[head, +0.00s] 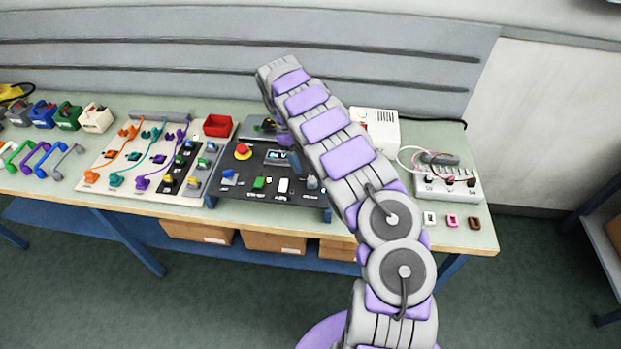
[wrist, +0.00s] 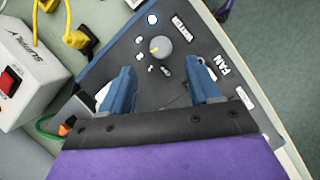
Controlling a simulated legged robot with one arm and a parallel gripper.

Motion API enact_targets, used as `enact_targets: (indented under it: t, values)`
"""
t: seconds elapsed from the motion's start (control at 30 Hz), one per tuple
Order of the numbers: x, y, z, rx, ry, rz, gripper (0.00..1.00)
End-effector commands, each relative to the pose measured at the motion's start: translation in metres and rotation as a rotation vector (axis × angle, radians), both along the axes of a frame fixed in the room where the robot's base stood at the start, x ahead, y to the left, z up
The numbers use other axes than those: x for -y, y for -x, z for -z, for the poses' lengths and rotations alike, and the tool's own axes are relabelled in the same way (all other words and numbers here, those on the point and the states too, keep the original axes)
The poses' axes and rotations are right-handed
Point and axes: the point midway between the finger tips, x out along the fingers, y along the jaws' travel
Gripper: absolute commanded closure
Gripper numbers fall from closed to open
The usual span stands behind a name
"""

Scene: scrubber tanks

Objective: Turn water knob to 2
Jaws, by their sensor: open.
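The grey round knob (wrist: 161,46) with a yellow pointer mark sits on a dark panel (wrist: 122,52) in the wrist view. The label beside it (wrist: 183,27) is too blurred to read surely. Small white marks lie around the knob, with their numbers unclear; the yellow mark lies toward the picture's left side of the knob. My gripper (wrist: 160,66) is open, its two blue fingers apart and pointing at the knob, which lies just beyond the gap between the tips. No contact shows. In the head view, my arm partly hides the black control panel (head: 240,184).
A white SUPPLY box (wrist: 28,65) with a red switch and a yellow plug (wrist: 76,39) are left in the wrist view. A FAN label (wrist: 222,65) is right of the fingers. In the head view, a red button (head: 243,151) and red tray (head: 217,125) stand nearby.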

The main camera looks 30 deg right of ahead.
Motion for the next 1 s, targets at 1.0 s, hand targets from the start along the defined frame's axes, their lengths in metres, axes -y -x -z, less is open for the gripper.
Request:
enact_targets:
  t: [1.0]
  values:
    - [0.012,0.026,0.067,-0.002,0.000,0.001,0.54]
